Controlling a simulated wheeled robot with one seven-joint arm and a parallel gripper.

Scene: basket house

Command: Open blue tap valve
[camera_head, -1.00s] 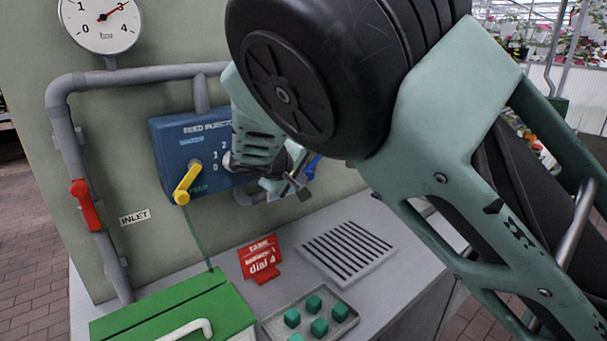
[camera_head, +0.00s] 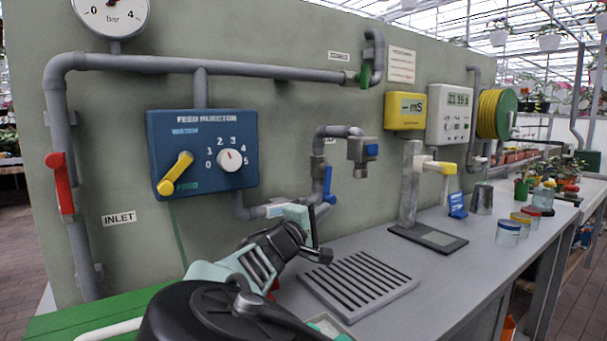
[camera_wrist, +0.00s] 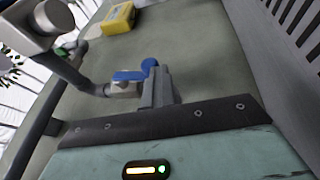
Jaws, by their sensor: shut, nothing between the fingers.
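The tap is a grey bent pipe (camera_head: 340,132) on the panel with a grey spout block (camera_head: 358,168) at its end. Its blue valve lever (camera_head: 328,184) stands roughly upright on the vertical pipe, and a small blue piece (camera_head: 371,150) is on the spout block. In the wrist view blue parts of the tap (camera_wrist: 128,75) show just beyond the fingers. My gripper (camera_wrist: 158,88) is shut and empty. In the head view my gripper (camera_head: 314,246) is below the lever, apparently apart from it; part of the lower pipe is hidden behind it.
A blue feed injector box (camera_head: 202,150) with a yellow lever (camera_head: 176,174) and white dial is left. A red inlet lever (camera_head: 60,182) is farther left. A slotted drain grate (camera_head: 360,285) lies below the tap. A scale (camera_head: 430,238) and several jars stand right.

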